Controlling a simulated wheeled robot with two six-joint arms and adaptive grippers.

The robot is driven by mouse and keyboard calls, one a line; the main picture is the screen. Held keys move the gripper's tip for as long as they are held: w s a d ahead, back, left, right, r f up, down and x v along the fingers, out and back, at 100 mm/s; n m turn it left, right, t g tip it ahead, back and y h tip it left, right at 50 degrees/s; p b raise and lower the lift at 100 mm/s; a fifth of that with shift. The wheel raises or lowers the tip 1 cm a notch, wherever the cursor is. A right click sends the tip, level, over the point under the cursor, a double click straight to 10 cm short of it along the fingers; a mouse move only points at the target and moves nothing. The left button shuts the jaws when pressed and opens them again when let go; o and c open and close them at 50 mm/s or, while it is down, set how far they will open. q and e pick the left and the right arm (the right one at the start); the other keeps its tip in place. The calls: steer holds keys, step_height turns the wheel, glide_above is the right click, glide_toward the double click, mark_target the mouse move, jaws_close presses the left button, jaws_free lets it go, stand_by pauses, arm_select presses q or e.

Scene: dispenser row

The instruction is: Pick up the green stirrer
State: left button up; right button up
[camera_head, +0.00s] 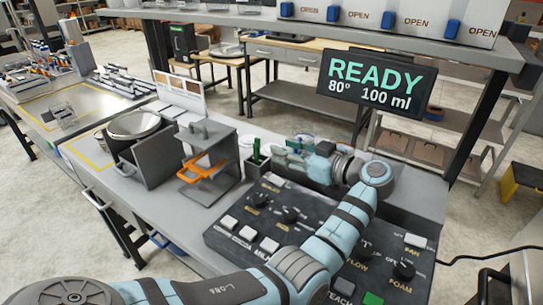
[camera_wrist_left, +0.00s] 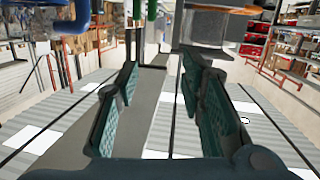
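A small dark green holder (camera_head: 257,164) stands on the counter to the right of the grey stand with the orange handle. A thin green stirrer (camera_head: 257,146) appears to stick up out of it; it is too small to make out clearly. My left gripper (camera_head: 284,152) reaches over the control panel and points left, just right of the holder and apart from it. In the left wrist view its two teal-padded fingers (camera_wrist_left: 160,68) are spread, with nothing seen between them. Thin dark green upright shapes (camera_wrist_left: 137,35) show beyond the fingertips there. My right gripper is not in view.
A grey stand with an orange handle (camera_head: 203,168) and a metal pot (camera_head: 133,126) are left of the holder. The dark control panel (camera_head: 290,215) with knobs lies under my left arm. A READY display (camera_head: 372,84) hangs behind the arm.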

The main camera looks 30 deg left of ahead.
mark_target(259, 153)
arm_select(q)
steer(key=shift+m+h, duration=0.8)
steer(key=d+f, duration=0.2)
steer(key=f, duration=0.1)
steer(key=shift+w+d+f, duration=0.1)
steer(key=shift+d+f, duration=0.2)
steer(key=shift+d, duration=0.05)
steer(key=shift+t, duration=0.3)
steer(key=b+x, duration=0.1)
steer(key=x, duration=1.2)
steer(key=shift+w+a, duration=0.15)
steer(key=shift+a, duration=0.3)
steer(key=shift+d+r, duration=0.1)
steer(key=shift+d, duration=0.05)
jaws_close()
